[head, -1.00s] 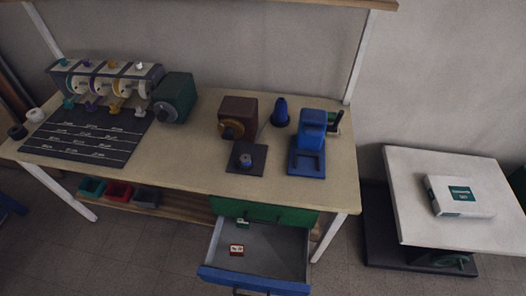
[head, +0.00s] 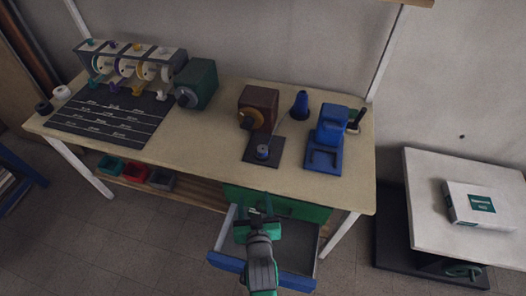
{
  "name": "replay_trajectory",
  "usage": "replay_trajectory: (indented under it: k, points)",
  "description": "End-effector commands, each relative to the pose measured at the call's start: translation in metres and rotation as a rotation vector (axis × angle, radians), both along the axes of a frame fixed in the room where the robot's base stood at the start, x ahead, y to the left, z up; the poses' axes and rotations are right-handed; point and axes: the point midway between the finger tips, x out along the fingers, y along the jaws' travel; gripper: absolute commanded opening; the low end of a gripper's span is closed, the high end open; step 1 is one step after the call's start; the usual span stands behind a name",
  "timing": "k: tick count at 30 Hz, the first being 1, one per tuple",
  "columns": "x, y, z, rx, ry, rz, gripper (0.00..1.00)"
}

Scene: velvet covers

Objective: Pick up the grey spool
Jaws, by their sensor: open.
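A small grey-blue round piece (head: 263,151), which looks like the grey spool, stands on a dark square plate (head: 250,156) near the table's front edge. A dark spool (head: 44,107) and a white spool (head: 60,92) stand at the table's far left end. My gripper (head: 258,207) is open and appears empty. In the picture it lies over the open drawer, below the dark plate and apart from it. My arm hides much of the drawer's inside.
A green motor box (head: 199,84) and a spool rack (head: 131,60) stand left. The open drawer (head: 297,280) juts out in front. Bare tabletop (head: 205,130) lies left of the plate.

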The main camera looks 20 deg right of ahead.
Motion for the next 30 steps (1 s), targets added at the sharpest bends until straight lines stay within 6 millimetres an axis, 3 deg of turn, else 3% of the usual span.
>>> replay_trajectory:
  k: [1,6,13,24,30]
  points:
    - [0.016,-0.011,0.01,0.0,-0.004,-0.013,0.55]
    - [0.05,-0.038,0.032,0.006,0.017,-0.046,0.55]
    - [0.072,-0.057,0.049,0.012,0.034,-0.067,0.55]
    - [0.113,-0.072,0.033,0.014,0.038,-0.07,0.55]
    - [0.124,-0.075,0.028,0.013,0.036,-0.07,0.55]
